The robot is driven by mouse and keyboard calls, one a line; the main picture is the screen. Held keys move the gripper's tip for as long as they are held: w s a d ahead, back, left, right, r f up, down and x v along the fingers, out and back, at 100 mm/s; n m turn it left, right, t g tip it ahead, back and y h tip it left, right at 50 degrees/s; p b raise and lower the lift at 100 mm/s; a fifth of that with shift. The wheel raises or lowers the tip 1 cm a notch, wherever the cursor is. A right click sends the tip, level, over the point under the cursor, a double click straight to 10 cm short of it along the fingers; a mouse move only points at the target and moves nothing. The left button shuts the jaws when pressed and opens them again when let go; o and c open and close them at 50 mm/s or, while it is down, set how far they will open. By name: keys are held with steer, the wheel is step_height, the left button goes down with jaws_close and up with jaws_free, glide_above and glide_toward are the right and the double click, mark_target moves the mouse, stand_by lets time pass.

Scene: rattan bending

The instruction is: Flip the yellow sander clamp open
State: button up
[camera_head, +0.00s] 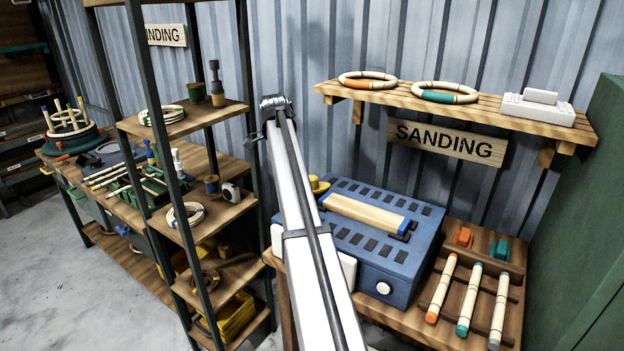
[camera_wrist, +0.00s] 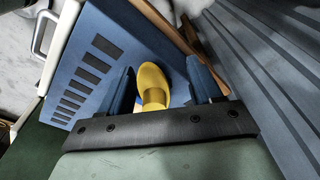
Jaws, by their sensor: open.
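The blue sander (camera_head: 385,255) stands on the bench, with dark slots in its top, a pale wooden block (camera_head: 365,213) lying on it and a white knob on its front. The yellow clamp (camera_head: 318,186) shows at the sander's back left edge, partly hidden behind my arm. In the wrist view the clamp (camera_wrist: 152,86) is a rounded yellow piece between the two dark blue fingers of my gripper (camera_wrist: 161,80). The fingers are open, one on each side of it, with gaps visible. The clamp's lower end is hidden by the gripper body. My gripper is hidden in the head view.
Right of the sander, a wooden rack (camera_head: 475,270) holds several pale rods with coloured ends. A wall shelf (camera_head: 470,103) above carries two rattan rings and a white block. A tall shelf unit (camera_head: 195,230) stands close on the left. A corrugated wall is behind.

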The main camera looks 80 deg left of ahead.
mark_target(312, 178)
step_height(312, 178, up, 8)
steer(key=s+d+f+t+y, duration=0.1)
steer(key=s+d+t, duration=0.15)
steer(key=t, duration=0.45)
steer(key=shift+t, duration=0.3)
steer(key=x, duration=1.3)
steer(key=shift+w+a, duration=0.2)
steer(key=shift+w, duration=0.2)
steer(key=c, duration=0.8)
steer(key=shift+o, duration=0.2)
steer(key=shift+d+y, duration=0.1)
steer(key=shift+y, duration=0.3)
steer(key=n+y, duration=0.1)
steer(key=n, duration=0.1)
steer(key=shift+d+n+g+y, duration=0.1)
steer(key=shift+n+g+y, duration=1.2)
steer(key=shift+n+y, duration=0.5)
steer(key=shift+n, duration=0.8)
